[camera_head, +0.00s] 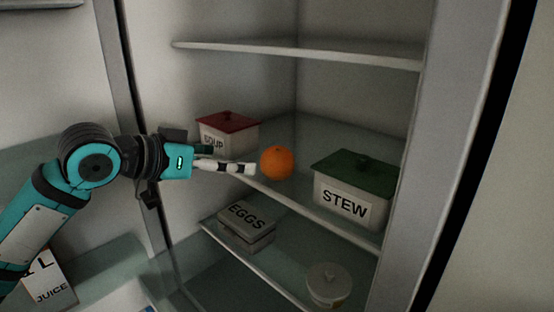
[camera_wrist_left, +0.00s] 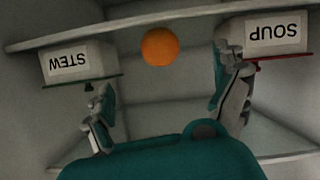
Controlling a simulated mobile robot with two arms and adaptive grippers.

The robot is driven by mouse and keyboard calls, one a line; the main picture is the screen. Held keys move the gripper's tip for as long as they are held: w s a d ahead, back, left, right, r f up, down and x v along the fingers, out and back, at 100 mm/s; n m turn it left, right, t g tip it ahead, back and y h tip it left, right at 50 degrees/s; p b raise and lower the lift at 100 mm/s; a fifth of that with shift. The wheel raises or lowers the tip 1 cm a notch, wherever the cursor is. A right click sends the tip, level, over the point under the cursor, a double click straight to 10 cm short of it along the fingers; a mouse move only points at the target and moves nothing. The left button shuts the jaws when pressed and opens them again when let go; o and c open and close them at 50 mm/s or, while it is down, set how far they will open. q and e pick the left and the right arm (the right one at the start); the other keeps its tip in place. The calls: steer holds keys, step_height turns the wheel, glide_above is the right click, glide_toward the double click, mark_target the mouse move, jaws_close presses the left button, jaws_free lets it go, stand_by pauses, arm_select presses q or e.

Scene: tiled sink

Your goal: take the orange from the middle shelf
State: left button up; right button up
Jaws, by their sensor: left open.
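The orange (camera_head: 277,162) sits on the middle shelf (camera_head: 330,221) of the open cabinet, between a soup box and a stew box. My left gripper (camera_head: 252,168) is just left of the orange at about the shelf's height. In the left wrist view the picture is upside down, and the orange (camera_wrist_left: 159,47) shows between and beyond the two spread fingers (camera_wrist_left: 165,100). The fingers are open and apart from the orange, with nothing between them. My right gripper is not in view.
The red-lidded soup box (camera_head: 228,135) is behind my left gripper. The green-lidded stew box (camera_head: 350,192) is right of the orange. The upper shelf (camera_head: 300,53) is empty. Below are an eggs carton (camera_head: 245,223) and a round lidded container (camera_head: 328,284). A juice carton (camera_head: 50,283) stands at lower left.

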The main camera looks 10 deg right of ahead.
mark_target(266, 161)
arm_select(q)
steer(key=p+x, duration=0.2)
steer(key=x, duration=0.6)
steer(key=shift+w+d, duration=0.2)
steer(key=shift+d, duration=0.05)
steer(key=p+x, duration=0.2)
steer(key=x, duration=0.2)
steer(key=shift+d+f, duration=0.1)
steer(key=shift+d, duration=0.1)
steer(key=shift+w+d+f, duration=0.1)
steer(key=shift+w, duration=0.05)
steer(key=shift+c, duration=1.1)
steer(key=c, duration=1.1)
steer(key=shift+c, duration=0.5)
